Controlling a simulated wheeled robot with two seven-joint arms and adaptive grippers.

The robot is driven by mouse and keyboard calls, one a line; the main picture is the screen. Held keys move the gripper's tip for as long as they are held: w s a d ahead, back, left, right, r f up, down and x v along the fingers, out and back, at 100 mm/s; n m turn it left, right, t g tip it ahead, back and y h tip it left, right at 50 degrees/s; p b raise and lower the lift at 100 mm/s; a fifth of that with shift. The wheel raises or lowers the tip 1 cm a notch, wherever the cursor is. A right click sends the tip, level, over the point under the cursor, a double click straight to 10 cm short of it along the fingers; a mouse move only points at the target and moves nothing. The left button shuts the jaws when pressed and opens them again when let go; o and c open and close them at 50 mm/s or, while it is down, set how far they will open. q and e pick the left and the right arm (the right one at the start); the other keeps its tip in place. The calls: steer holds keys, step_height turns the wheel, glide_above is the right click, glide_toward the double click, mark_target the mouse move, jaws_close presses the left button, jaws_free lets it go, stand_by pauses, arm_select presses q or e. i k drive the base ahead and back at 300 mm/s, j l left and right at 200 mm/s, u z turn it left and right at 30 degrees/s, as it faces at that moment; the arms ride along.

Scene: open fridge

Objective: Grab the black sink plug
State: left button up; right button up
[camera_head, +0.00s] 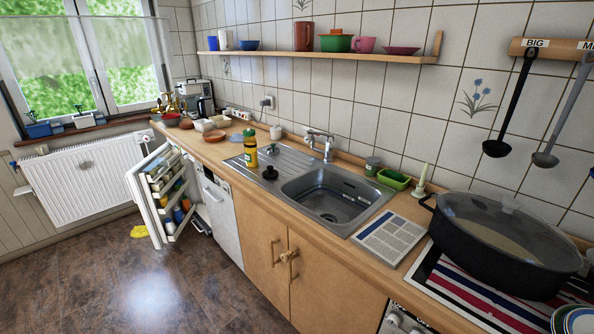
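A small black object that looks like the sink plug (270,173) sits on the ribbed drainboard of the steel sink (291,182), just left of the basin. A yellow bottle (250,150) with a dark cap stands behind it to the left. The basin is empty of large items, and its drain shows as a dark spot at the bottom. Neither of my grippers is in view.
A large black pot (503,240) stands at the right on a striped cloth. A printed sheet (389,238) lies beside the sink. The faucet (325,146) rises behind the basin. The fridge door (153,197) stands open at the left. A wooden shelf (400,58) runs above.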

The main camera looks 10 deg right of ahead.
mark_target(270, 173)
steer(key=i+j+z, duration=0.1)
steer(key=i+z, duration=0.3)
steer(key=i+j+z, duration=0.15)
steer(key=z, duration=0.2)
steer(key=i+j+z, duration=0.25)
steer(key=z, duration=0.15)
